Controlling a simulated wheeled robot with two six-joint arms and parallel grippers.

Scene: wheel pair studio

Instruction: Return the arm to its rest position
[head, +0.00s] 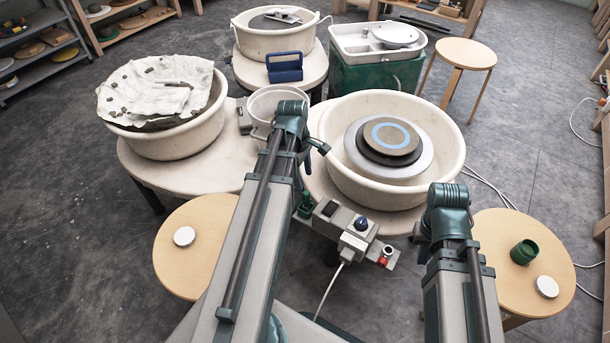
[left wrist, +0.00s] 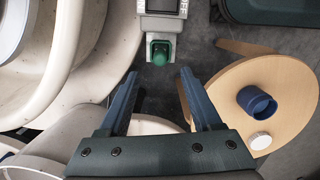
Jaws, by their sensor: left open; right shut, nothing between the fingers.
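My left arm reaches up the middle of the head view to a dark green joint (head: 291,115) in front of the wheels. My left gripper (left wrist: 160,77) is open and empty in the left wrist view, its two dark blue fingers apart. A green holder (left wrist: 160,52) lies just beyond the fingertips, below a grey control box (left wrist: 163,12). My right arm is bent low at the right, with its green joint (head: 447,205) in front of the right wheel's basin. Its gripper is hidden behind the arm.
A wheel basin (head: 455,120) stands between the arms; a cloth-covered basin (head: 190,140) stands left. The right stool (head: 485,240) bears a green cup (head: 524,252) and white disc (head: 547,287). A blue cup (left wrist: 257,102) stands on a wooden stool (left wrist: 215,90) by my left gripper.

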